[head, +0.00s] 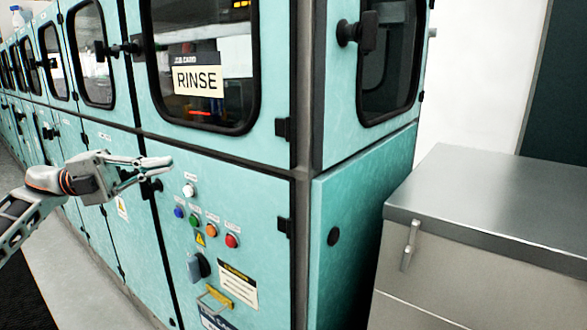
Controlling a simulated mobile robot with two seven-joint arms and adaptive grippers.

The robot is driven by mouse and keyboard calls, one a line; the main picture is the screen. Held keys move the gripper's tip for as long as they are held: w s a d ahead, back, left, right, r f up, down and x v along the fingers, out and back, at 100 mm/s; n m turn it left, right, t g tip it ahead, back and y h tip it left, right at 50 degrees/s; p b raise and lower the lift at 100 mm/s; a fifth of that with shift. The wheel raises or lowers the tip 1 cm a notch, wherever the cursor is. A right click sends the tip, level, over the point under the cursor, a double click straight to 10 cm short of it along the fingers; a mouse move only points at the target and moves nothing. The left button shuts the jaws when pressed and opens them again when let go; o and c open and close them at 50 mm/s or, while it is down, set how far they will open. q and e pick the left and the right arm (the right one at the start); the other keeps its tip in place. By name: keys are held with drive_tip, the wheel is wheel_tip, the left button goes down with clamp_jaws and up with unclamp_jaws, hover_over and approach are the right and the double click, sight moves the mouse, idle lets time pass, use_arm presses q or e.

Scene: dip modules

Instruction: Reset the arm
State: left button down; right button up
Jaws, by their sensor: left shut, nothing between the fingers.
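My left gripper (165,168) reaches in from the left, in front of the teal machine (260,190). Its fingers are together with nothing between them, and they point right. The fingertips show just above and left of the white button (189,190) on the machine's lower panel. I cannot tell how close they are to the panel. Blue, green, orange and red (232,241) buttons sit below and to the right. My right gripper is not in view.
A window labelled RINSE (198,81) is above the buttons. A dark rotary switch (199,266) and a yellow handle (219,296) are lower on the panel. A grey metal cabinet (500,205) stands at the right. Pale floor (100,290) shows at lower left.

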use_arm(q)
drive_tip(key=s+d+f+n+t+h+p, duration=0.15)
drive_tip(key=d+f+n+t+p, duration=0.25)
drive_tip(key=d+f+n+t, duration=0.45)
drive_tip(key=s+d+f+n+t+y+p, duration=0.1)
drive_tip(key=s+f+n+t+y+p, duration=0.15)
drive_tip(key=f+n, duration=0.3)
drive_tip(key=s+d+f+n+t+y+p, duration=0.1)
drive_tip(key=s+d+f+n+t+y, duration=0.2)
drive_tip(key=f, duration=0.4)
drive_tip(key=s+a+f+n+g+y+p, duration=0.1)
drive_tip(key=s+f+n+y, duration=0.3)
drive_tip(key=s+f, duration=0.4)
drive_tip(key=s+a+f+n+g+y+p, duration=0.2)
drive_tip(key=s+f, duration=0.6)
drive_tip(key=s, duration=0.5)
drive_tip(key=s+a+f+n+g+y+p, duration=0.1)
drive_tip(key=s+a+f+n+y+p, duration=0.2)
drive_tip(key=s+f+n+y, duration=0.4)
drive_tip(key=s+f+n, duration=0.1)
drive_tip(key=s, duration=0.3)
drive_tip(key=shift+s+g, duration=0.25)
drive_tip(key=shift+g, duration=0.05)
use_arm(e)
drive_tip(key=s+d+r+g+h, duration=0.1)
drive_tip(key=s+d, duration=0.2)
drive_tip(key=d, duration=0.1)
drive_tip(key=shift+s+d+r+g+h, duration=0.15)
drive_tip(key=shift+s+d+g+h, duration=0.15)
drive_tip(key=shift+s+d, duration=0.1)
